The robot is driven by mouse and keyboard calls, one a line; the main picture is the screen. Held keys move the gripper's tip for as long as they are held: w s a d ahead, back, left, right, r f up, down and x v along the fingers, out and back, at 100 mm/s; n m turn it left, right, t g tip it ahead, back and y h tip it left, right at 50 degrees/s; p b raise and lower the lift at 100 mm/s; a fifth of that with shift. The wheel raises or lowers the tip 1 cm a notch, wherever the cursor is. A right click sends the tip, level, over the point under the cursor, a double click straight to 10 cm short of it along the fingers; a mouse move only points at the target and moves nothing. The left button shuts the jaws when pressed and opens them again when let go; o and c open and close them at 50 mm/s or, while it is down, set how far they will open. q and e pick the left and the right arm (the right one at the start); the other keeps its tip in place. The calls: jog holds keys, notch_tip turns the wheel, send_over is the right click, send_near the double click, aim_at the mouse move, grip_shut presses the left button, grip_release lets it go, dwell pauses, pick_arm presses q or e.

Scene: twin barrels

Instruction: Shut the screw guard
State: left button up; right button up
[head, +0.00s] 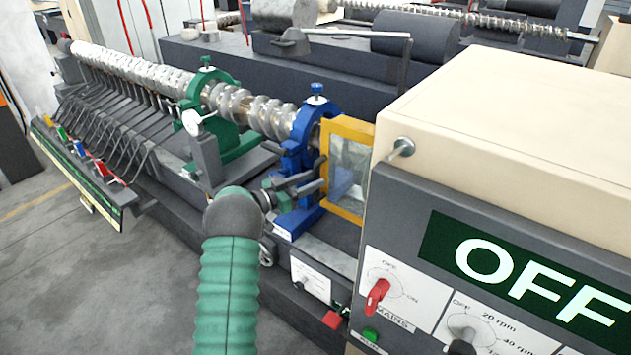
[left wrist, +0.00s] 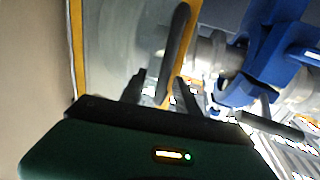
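The screw guard (head: 348,168), a yellow frame with a clear pane, stands upright beside the cream cabinet in the head view. Its yellow edge also shows in the left wrist view (left wrist: 77,45). A dark bar-shaped handle (left wrist: 177,45) shows along the guard's edge. My left gripper (head: 318,180) is at the guard's near-left edge. Its two fingers (left wrist: 158,90) are apart, with the guard's edge and the handle's lower end appearing between them; I cannot tell if they touch. The metal screw (head: 255,112) lies uncovered left of the guard. My right gripper is not in view.
A blue support (head: 297,150) stands close beside my left gripper, and a green support (head: 213,115) is farther left. The cream cabinet (head: 520,120) is close on the right, with an OFF display and a red switch (head: 377,296). Open floor lies at lower left.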

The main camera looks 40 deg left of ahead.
pick_arm(q)
jog(key=s+a+b, duration=0.2)
jog(key=s+b, duration=0.1)
jog(key=s, duration=1.2)
jog(key=shift+a+b, duration=0.3)
jog(key=shift+b, duration=0.05)
jog(key=shift+f, duration=0.1)
jog(key=shift+c, duration=0.2)
